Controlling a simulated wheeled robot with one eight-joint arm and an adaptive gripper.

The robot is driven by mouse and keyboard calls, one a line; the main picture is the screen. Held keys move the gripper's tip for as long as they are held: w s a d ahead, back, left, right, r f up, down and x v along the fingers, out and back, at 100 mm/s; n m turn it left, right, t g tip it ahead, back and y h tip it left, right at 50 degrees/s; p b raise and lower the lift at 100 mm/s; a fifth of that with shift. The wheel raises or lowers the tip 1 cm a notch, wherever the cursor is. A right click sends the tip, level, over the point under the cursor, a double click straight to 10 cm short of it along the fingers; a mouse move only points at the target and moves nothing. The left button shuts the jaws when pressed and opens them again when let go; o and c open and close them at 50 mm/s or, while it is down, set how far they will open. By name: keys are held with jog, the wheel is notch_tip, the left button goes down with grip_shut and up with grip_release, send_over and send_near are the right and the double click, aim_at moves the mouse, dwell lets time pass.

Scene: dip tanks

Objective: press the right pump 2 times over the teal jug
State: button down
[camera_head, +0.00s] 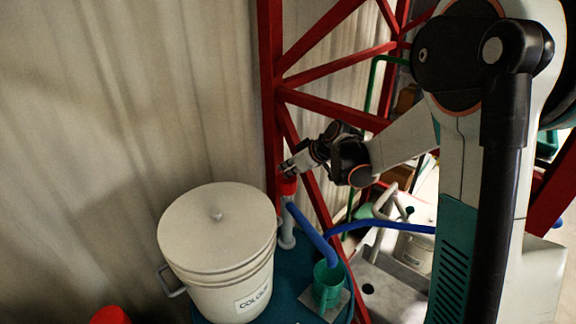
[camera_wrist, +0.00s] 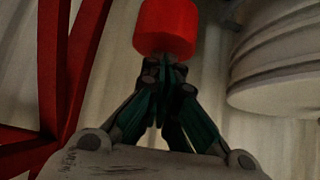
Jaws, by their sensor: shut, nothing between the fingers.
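A pump with a red cap (camera_head: 287,186) stands beside the white bucket in the head view. Its blue spout (camera_head: 312,232) slopes down to the right, ending over the teal jug (camera_head: 328,284). My gripper (camera_head: 288,171) is at the top of the red cap, fingers shut and empty. In the wrist view the red cap (camera_wrist: 165,28) fills the top middle, right at the closed fingertips (camera_wrist: 171,68). The fingers appear to touch or nearly touch it; I cannot tell which. The jug is outside the wrist view.
A white lidded bucket (camera_head: 217,240) stands left of the pump; its ribbed side (camera_wrist: 280,65) shows in the wrist view. A red frame (camera_head: 272,95) rises close behind my gripper. Another red object (camera_head: 110,315) is cut off at bottom left. A blue tube (camera_head: 385,225) runs right.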

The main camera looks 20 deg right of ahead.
aim_at(288, 179)
notch_tip(288, 179, down, 4)
jog(key=b, duration=0.3)
jog(key=shift+s+r+b, duration=0.1)
jog(key=shift+r+b, duration=0.05)
jog(key=shift+b, duration=0.15)
jog(key=shift+r, duration=0.1)
